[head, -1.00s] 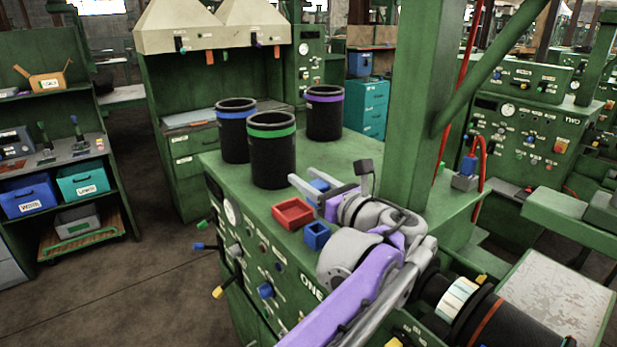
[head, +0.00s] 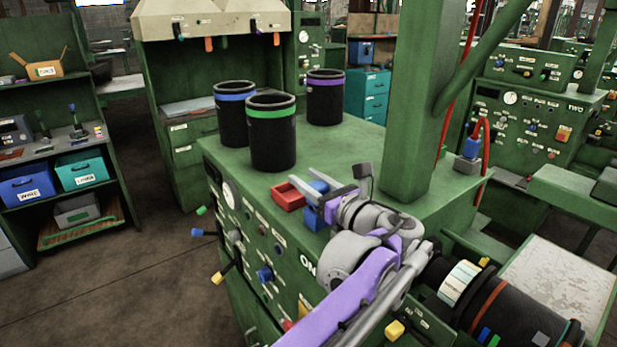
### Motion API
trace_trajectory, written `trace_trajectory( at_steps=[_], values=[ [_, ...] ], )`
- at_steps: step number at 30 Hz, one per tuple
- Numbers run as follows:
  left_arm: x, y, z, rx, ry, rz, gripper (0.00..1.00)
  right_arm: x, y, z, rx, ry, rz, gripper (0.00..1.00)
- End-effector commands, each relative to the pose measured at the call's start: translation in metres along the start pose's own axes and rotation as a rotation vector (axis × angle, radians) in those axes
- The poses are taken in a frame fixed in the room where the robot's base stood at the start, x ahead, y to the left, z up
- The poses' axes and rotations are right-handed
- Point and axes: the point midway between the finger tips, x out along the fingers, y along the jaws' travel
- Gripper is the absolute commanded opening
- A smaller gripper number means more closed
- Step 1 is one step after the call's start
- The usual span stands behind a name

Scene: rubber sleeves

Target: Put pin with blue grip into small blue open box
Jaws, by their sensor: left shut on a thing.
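My left gripper (head: 320,188) is at the middle of the head view, above the green cabinet top. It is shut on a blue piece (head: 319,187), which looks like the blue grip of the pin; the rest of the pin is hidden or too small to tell. The small blue open box (head: 314,221) stands at the cabinet's front edge, just below the gripper in the picture and partly covered by it. The held blue piece appears above and behind the box; the exact gap cannot be told. My right gripper is out of view.
A red open box (head: 289,201) stands left of the blue box. Black canisters with green (head: 272,145), blue (head: 234,125) and purple (head: 325,108) bands stand behind. A green post (head: 412,120) rises on the right. Pins and knobs stick out of the front panel.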

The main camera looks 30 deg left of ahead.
Motion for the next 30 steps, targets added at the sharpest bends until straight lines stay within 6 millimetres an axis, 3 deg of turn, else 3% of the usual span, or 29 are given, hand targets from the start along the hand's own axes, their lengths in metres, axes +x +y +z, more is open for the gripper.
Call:
trace_trajectory(
  at_steps=[14, 15, 20, 21, 30],
  values=[
    [0.0001, -0.0001, -0.0071, 0.000, 0.000, 0.000, 0.00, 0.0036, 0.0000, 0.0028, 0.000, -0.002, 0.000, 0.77],
    [0.0001, -0.0001, -0.0070, 0.000, 0.000, 0.000, 0.46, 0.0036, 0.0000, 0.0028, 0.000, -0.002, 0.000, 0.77],
    [0.0000, -0.0001, -0.0070, 0.000, 0.000, 0.000, 0.75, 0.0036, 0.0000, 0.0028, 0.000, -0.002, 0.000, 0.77],
    [0.0000, -0.0001, -0.0071, 0.000, 0.000, 0.000, 0.79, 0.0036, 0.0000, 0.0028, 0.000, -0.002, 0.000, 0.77],
    [-0.0016, -0.0002, -0.0073, 0.000, 0.000, -0.001, 0.79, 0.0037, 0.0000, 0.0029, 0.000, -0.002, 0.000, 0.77]
  ],
)
